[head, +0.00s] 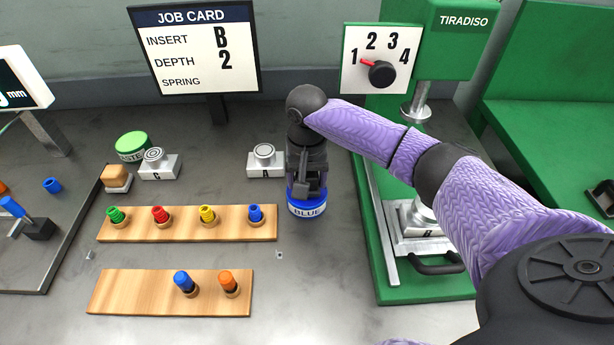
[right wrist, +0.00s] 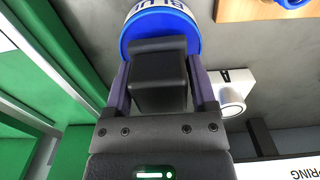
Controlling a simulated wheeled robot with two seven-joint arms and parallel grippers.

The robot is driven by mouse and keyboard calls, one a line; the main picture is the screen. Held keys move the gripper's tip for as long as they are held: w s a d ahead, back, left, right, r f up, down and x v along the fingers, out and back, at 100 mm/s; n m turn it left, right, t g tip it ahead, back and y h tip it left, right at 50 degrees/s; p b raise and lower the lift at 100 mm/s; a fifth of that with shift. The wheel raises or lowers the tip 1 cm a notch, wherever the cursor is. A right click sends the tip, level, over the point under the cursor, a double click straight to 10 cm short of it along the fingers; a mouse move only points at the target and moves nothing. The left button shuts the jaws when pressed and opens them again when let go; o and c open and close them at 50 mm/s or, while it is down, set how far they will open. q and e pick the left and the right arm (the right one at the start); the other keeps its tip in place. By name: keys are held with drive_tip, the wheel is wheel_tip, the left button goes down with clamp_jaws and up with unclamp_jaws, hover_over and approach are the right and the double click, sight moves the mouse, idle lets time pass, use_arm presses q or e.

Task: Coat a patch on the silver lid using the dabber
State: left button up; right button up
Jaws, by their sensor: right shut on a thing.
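My right gripper (head: 306,170) points down over the blue pot (head: 307,208), which has a white label reading BLUE. In the right wrist view its two fingers are closed on the sides of a dark block (right wrist: 160,82), apparently the dabber's handle. The blue pot (right wrist: 127,46) shows directly beyond the block. The block's lower end is hidden, so I cannot tell whether it touches the pot's contents. A silver round piece (head: 423,217) sits low in the green press, partly behind my right arm; I cannot tell whether it is the silver lid. My left gripper is out of view.
A wooden rack (head: 187,230) with several coloured pegs stands left of the pot; a second rack (head: 135,292) is nearer. Insert A (head: 264,167), insert C (head: 158,168) and a green-topped tin (head: 131,143) stand behind. The job card (head: 197,50) stands at the back.

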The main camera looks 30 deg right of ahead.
drive_tip(key=shift+f, duration=0.5)
idle(0.3)
drive_tip(key=shift+f+p, duration=0.15)
drive_tip(key=shift+p, duration=0.25)
idle(1.6)
wheel_tip(320, 180, up, 7)
drive_tip(key=p, duration=0.8)
drive_tip(key=shift+r+p, duration=0.2)
drive_tip(key=shift+p, duration=0.2)
drive_tip(key=shift+f, duration=0.1)
